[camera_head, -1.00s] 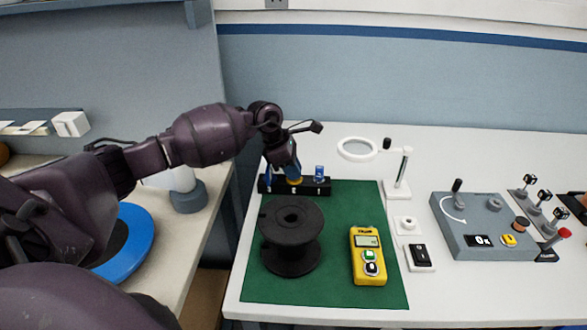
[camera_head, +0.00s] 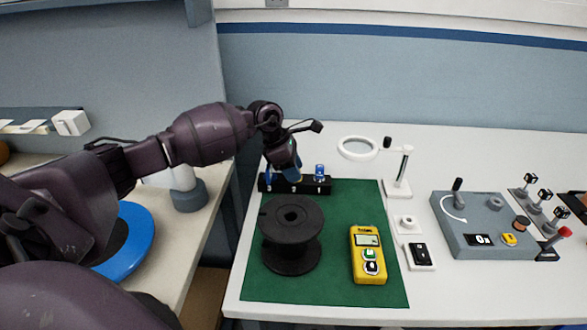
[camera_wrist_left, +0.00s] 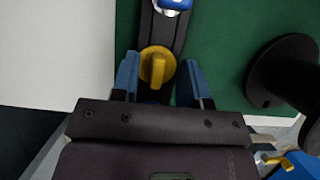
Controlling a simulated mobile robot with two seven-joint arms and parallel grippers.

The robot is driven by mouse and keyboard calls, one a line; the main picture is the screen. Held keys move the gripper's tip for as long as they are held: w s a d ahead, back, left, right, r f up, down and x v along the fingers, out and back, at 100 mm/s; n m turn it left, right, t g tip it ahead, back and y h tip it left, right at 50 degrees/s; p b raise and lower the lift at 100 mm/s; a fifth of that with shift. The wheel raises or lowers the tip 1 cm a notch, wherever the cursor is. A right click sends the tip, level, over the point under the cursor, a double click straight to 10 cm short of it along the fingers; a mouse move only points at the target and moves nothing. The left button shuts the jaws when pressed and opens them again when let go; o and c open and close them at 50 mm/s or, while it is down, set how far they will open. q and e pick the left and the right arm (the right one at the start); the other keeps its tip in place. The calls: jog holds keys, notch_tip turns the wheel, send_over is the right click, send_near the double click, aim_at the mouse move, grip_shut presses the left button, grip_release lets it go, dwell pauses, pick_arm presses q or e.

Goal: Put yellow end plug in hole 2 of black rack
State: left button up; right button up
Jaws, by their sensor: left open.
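The black rack (camera_head: 309,187) lies at the back edge of the green mat. The yellow end plug (camera_wrist_left: 157,66) is at the rack in the left wrist view, a round disc with a raised ridge. It appears to sit in the rack's middle position; its depth is hidden. My left gripper (camera_wrist_left: 159,80) is open, its blue fingers on either side of the plug with gaps showing. In the head view the left gripper (camera_head: 288,174) is over the rack and largely hides the plug. A blue plug (camera_head: 319,171) stands in the rack's right part. My right gripper is not in view.
A black spool (camera_head: 291,240) and a yellow meter (camera_head: 368,254) stand on the green mat (camera_head: 335,280) in front of the rack. A magnifier stand (camera_head: 397,188) is to the right. A grey control box (camera_head: 486,228) stands farther right. Mat room is free right of the rack.

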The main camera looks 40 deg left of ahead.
pick_arm(q)
jog(key=shift+a+r, duration=0.25)
jog(key=shift+r, duration=0.2)
jog(key=v, duration=0.9)
jog(key=shift+s+r, duration=0.25)
jog(key=shift+r, duration=0.1)
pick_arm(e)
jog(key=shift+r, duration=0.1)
pick_arm(q)
jog(key=shift+a, duration=0.1)
